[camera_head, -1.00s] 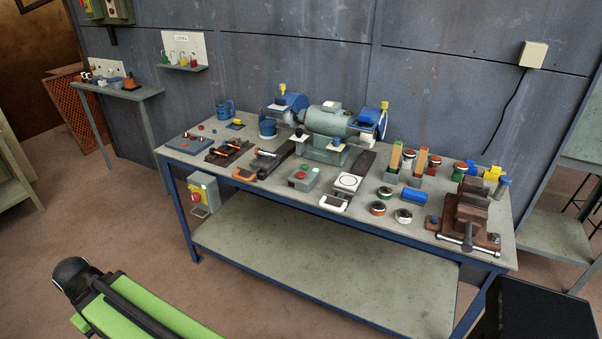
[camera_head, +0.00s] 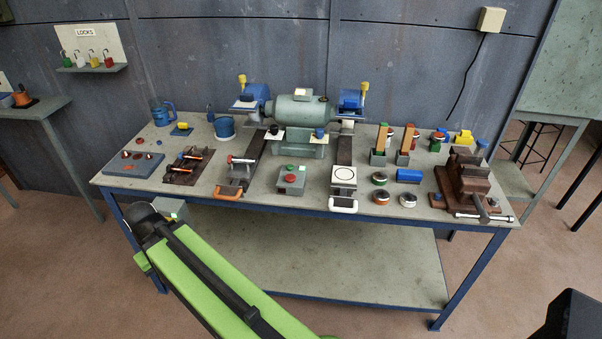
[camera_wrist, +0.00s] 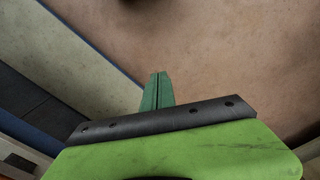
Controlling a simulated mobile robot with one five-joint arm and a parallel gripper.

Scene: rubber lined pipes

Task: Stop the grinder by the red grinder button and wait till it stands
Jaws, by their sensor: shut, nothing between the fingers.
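The bench grinder (camera_head: 298,110) stands at the back middle of the workbench, with a blue guard at each end. Whether its wheels turn cannot be told. In front of it a small grey control box (camera_head: 292,181) carries a red button (camera_head: 290,179) and a green one behind it. My gripper shows in the wrist view as two green fingers (camera_wrist: 158,88), shut together with nothing between them, above brown floor beside the bench's edge. The red button is outside the wrist view. In the head view my green arm is low in front of the bench, well short of the box; its fingers cannot be made out.
The workbench (camera_head: 262,207) holds an orange-handled slide (camera_head: 229,193), a white-handled slide (camera_head: 343,204), several round tins and a brown vise (camera_head: 467,183). A grey box (camera_head: 171,209) hangs under the left front, partly behind my arm. The floor in front is clear.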

